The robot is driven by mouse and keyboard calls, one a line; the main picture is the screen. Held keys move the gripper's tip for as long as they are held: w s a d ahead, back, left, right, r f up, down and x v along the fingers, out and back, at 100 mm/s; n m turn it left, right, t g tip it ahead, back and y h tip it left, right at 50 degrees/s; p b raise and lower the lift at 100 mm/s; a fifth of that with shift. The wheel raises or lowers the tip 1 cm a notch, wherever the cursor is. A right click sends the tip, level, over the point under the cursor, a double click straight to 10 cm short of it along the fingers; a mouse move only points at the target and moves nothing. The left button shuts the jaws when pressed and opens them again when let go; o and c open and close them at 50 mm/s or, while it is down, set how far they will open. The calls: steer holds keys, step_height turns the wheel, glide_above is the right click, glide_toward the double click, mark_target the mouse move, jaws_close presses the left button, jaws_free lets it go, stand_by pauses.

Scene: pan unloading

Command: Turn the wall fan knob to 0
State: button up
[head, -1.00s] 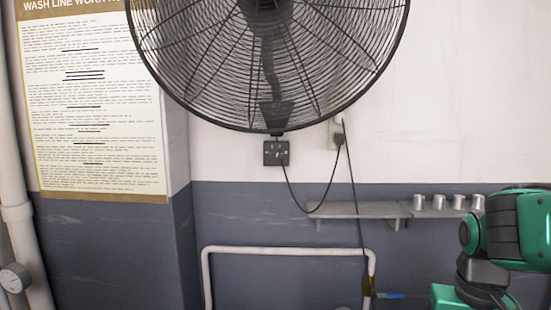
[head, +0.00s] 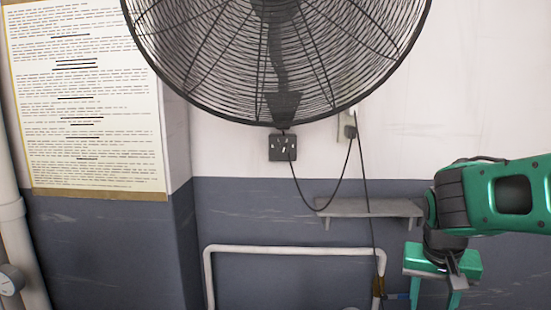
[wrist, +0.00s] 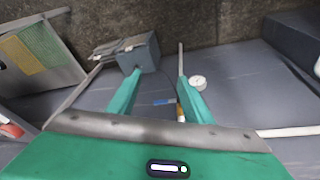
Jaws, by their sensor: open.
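The black wall fan (head: 278,60) fills the top middle of the head view. Its small dark control box (head: 283,148) hangs just below the cage on the white wall. The box's face has a few pale marks; the knob's setting is too small to read. My green gripper (head: 433,298) is at the lower right of the head view, pointing down, well below and to the right of the box. In the wrist view my gripper (wrist: 158,78) has its two green fingers apart with nothing held between them. I cannot make out the fan's control box in the wrist view.
A grey shelf (head: 365,208) is on the wall left of my arm. A white pipe frame (head: 300,250) stands below the box. Black cords hang from the box and a wall plug (head: 351,131). A poster (head: 85,110) and a gauge (head: 10,280) are at the left.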

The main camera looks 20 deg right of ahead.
steer(key=w+r+m+t+h, duration=0.2)
steer(key=w+r+t+h, duration=0.3)
steer(key=w, duration=0.8)
steer(key=m+t+y, duration=0.1)
steer(key=t+y, duration=0.1)
steer(key=t, duration=0.9)
glide_toward(282, 153)
steer(key=x, duration=0.9)
steer(key=shift+w, duration=0.25)
